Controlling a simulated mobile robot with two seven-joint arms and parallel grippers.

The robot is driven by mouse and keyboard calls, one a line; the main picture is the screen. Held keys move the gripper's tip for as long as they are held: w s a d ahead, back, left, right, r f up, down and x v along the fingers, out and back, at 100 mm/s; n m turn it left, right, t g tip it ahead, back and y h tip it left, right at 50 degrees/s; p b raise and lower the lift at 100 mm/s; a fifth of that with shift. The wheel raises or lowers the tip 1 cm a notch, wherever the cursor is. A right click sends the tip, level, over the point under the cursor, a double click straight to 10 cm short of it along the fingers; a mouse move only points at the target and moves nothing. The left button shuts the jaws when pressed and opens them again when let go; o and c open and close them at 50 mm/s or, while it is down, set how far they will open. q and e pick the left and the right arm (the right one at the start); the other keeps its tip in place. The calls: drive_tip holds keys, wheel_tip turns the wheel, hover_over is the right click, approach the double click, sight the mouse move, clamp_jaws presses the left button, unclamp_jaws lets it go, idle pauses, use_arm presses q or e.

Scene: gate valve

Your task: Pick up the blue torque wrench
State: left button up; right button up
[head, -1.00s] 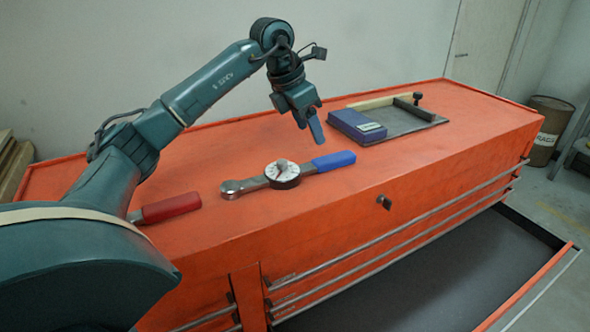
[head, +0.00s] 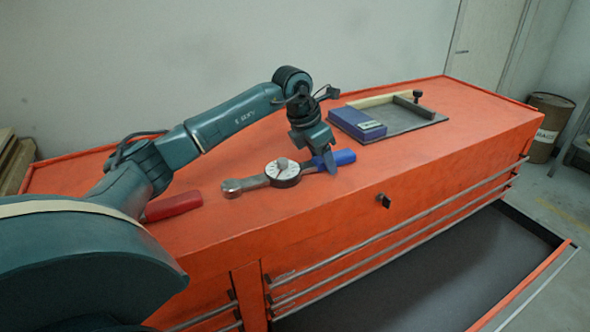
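The blue torque wrench lies on the orange cabinet top, with a round white dial (head: 283,170), a metal head at its left end and a blue handle (head: 344,157) at its right. My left gripper (head: 328,165) is down at the left part of the blue handle, pointing at the cabinet top. A finger shows in front of the handle; the other finger is hidden, so I cannot tell whether it is closed on the handle. My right gripper is out of view.
A red-handled tool (head: 173,206) lies left of the wrench, partly behind my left arm. An open drawer (head: 440,270) juts out at the lower right. The cabinet top (head: 470,120) is clear at right.

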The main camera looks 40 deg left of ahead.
use_arm(q)
clamp_jaws()
idle(0.4)
drive_tip(key=shift+w+r, duration=0.1)
drive_tip(key=shift+r, duration=0.1)
